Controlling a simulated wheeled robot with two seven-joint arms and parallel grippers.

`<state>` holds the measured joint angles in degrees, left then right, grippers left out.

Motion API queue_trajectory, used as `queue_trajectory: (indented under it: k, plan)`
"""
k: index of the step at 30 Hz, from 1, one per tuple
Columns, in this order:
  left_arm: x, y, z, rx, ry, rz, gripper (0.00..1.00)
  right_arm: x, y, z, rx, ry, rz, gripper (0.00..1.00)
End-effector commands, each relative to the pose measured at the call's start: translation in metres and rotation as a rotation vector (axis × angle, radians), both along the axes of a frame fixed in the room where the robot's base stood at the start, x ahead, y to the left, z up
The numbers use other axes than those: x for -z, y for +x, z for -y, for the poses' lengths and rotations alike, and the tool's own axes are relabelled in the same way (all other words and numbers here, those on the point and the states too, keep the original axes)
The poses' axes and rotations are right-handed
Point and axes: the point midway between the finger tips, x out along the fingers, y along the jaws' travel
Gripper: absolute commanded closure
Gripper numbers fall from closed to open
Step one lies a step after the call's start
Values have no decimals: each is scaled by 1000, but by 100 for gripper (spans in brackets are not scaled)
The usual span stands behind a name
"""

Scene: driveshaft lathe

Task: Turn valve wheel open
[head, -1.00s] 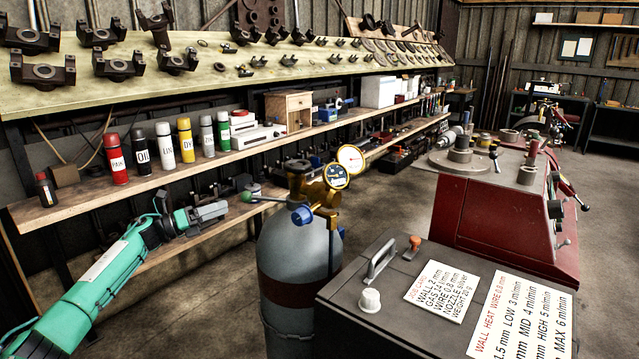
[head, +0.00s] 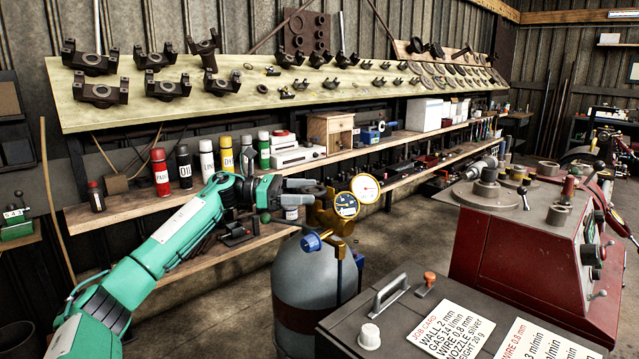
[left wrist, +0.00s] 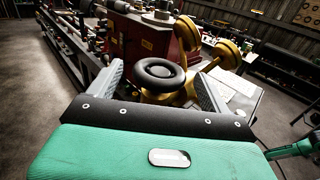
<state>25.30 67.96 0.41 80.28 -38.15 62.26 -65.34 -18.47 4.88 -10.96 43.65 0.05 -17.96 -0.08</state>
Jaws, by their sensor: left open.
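The dark round valve wheel (head: 308,188) tops the brass valve (head: 337,222) of a grey gas cylinder (head: 305,275). In the left wrist view the black wheel (left wrist: 160,73) sits between my left gripper's two grey fingers, one on each side. My left gripper (head: 300,184) is open at the wheel's height, reaching in from the left. The wheel is partly hidden by the fingers in the head view. I cannot tell whether the fingers touch it.
Two round gauges (head: 356,196) and a blue knob (head: 311,242) stick out from the valve. A dark cabinet (head: 390,310) with a handle stands close at the right. A shelf (head: 130,207) with bottles is behind my left arm. A red machine (head: 520,255) stands further right.

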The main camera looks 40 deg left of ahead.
Motion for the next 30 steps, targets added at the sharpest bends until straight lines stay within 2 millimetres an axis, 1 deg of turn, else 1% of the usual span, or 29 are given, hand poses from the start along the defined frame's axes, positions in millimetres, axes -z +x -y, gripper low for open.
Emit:
queue_trajectory:
  k: [1, 6, 11, 18, 20, 21, 25, 26, 30]
  plan:
    - [-5, 6, 8, 3, -2, 3, 18, -5, -5, 0, -1, 0, -3, 64]
    - [-2, 19, 23, 2, -2, 1, 18, -6, -15, 2, -2, 0, -10, 64]
    - [-1, 24, 29, 0, -1, 1, 18, -6, -20, 3, -3, -1, -13, 64]
    - [0, 24, 29, 0, -1, -1, 18, -6, -20, 3, -3, -1, -13, 64]
    - [0, 24, 29, 0, -1, -1, 28, -6, -20, 3, -3, -1, -13, 64]
    - [0, 24, 29, 0, -1, -1, 36, -6, -20, 3, -3, -1, -13, 64]
    - [0, 24, 29, 0, -1, -1, 61, -6, -19, 3, -3, -1, -12, 64]
    - [0, 24, 29, 0, -1, 0, 63, -6, -19, 3, -3, -1, -12, 64]
    - [1, 24, 29, -4, -1, -1, 63, -4, -19, 3, -2, -1, -12, 64]
